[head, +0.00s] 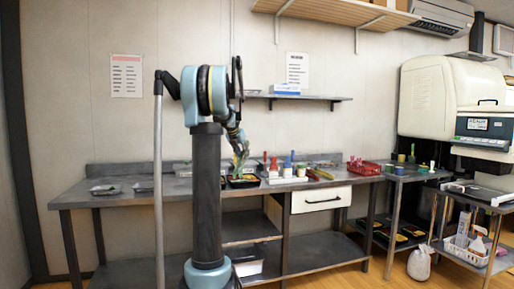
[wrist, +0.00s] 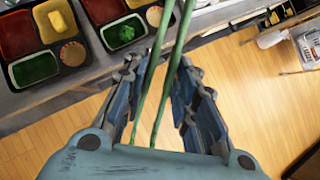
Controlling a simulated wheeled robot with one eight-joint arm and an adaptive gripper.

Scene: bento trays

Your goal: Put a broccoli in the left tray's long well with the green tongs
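My gripper (wrist: 160,95) has its two fingers on either side of the green tongs (wrist: 174,62), whose two arms run between them and out of the top of the wrist view. The tong tips are out of that view. In the head view my gripper (head: 238,143) hangs over the bench with the tongs (head: 241,161) pointing down. Two black trays show in the wrist view: one at the far left (wrist: 8,87) and one beside it (wrist: 106,58). A bright green broccoli-like piece (wrist: 126,33) lies in the second tray's green well. The far-left tray's green well (wrist: 34,68) looks empty.
A yellow block (wrist: 58,20) lies in the far-left tray. Each tray has a small round brown item. In the head view, bottles and blocks (head: 288,168) and a red basket (head: 364,167) stand to the right on the bench. Two dark dishes (head: 105,189) lie at left.

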